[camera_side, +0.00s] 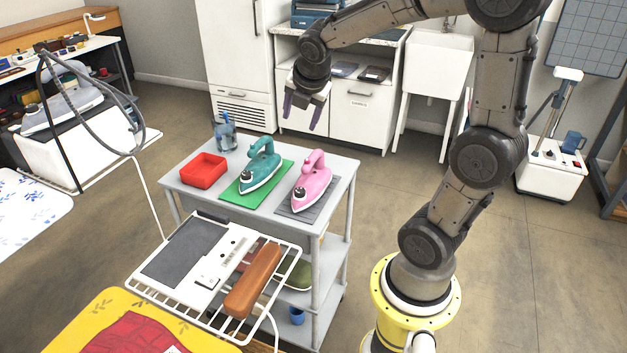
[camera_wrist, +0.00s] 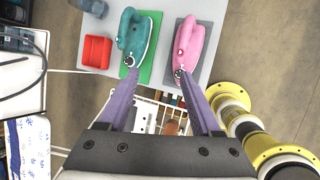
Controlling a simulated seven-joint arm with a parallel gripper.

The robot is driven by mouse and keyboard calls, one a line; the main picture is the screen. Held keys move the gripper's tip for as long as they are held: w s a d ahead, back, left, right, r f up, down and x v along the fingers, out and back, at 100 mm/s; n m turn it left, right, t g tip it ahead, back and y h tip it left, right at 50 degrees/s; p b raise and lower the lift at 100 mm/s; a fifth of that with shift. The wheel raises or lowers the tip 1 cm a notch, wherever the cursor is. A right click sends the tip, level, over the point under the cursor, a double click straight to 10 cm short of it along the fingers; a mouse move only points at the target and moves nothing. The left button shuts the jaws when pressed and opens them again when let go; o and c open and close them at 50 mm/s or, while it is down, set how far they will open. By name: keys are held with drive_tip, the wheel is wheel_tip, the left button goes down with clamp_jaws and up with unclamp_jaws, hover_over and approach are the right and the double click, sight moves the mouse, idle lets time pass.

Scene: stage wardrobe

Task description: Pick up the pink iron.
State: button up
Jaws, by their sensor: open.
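The pink iron (camera_side: 312,181) stands on a grey mat (camera_side: 289,210) at the right side of the grey cart top. A teal iron (camera_side: 260,166) stands on a green mat (camera_side: 233,186) just left of it. My gripper (camera_side: 302,112) is open and empty, in the air above and behind the cart in the side view. In the wrist view, its two purple fingers (camera_wrist: 163,98) are spread. The pink iron (camera_wrist: 188,55) shows there beyond the right fingertip, and the teal iron (camera_wrist: 135,38) beyond the left one. Nothing is between the fingers.
A red tray (camera_side: 203,170) and a blue-grey cup (camera_side: 225,133) stand on the left of the cart top (camera_side: 338,175). A white wire rack (camera_side: 160,290) with a wooden-brown pad (camera_side: 253,281) sits in front of the cart. The air above the irons is clear.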

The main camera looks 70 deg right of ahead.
drive_tip(key=m+g, duration=0.1)
drive_tip(key=g, duration=0.1)
approach(315, 153)
drive_tip(key=x, duration=1.1)
drive_tip(key=shift+f, duration=0.2)
clamp_jaws()
drive_tip(key=shift+r, duration=0.15)
